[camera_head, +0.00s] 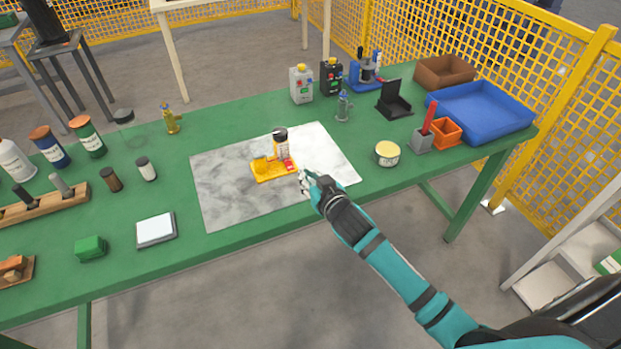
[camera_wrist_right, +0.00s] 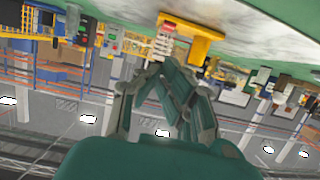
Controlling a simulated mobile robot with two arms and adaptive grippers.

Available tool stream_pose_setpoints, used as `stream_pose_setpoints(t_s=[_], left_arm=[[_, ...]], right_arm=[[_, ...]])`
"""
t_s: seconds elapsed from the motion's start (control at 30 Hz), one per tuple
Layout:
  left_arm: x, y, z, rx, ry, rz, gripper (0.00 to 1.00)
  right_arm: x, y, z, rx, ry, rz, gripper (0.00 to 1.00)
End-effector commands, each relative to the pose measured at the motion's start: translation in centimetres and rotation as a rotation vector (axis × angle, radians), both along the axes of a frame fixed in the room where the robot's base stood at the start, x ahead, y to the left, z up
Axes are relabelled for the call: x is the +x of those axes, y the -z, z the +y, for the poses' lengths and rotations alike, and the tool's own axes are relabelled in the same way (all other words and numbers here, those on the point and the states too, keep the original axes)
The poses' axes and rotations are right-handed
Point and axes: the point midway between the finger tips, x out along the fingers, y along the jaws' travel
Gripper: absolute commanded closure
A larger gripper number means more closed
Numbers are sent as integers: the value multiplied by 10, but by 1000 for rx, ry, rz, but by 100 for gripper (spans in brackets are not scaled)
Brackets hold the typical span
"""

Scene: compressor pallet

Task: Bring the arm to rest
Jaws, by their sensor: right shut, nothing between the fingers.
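My right arm (camera_head: 395,268) reaches in from the lower right, over the front edge of the green table. My right gripper (camera_head: 306,181) is shut and empty, above the right part of the grey marbled mat (camera_head: 225,192). It is just right of a yellow holder (camera_head: 268,172) with a small bottle-like part (camera_head: 281,141) standing at it. In the right wrist view the gripper fingers (camera_wrist_right: 165,95) show with the yellow holder (camera_wrist_right: 200,38) beyond them, apart from it. My left gripper is not in view.
A round tin (camera_head: 387,153) stands right of the mat. A blue tray (camera_head: 485,108), a brown box (camera_head: 444,71) and an orange bin (camera_head: 445,132) are at the table's right end. A white scale-like plate (camera_head: 156,230) lies left of the mat. Free floor lies in front of the table.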

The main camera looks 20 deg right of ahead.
Motion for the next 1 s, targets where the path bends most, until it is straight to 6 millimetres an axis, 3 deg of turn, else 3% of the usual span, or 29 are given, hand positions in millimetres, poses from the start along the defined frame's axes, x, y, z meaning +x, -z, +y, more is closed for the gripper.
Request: stream_pose_setpoints(t_s=[0.13,0.73,0.87,1.0], left_arm=[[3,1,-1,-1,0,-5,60],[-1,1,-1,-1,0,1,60],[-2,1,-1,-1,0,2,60],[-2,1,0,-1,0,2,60]], right_arm=[[-9,-1,-1,0,1,0,100],[-17,3,0,-1,6,23,100],[-60,27,0,-22,35,166,100],[-137,57,0,-61,46,413,100]])
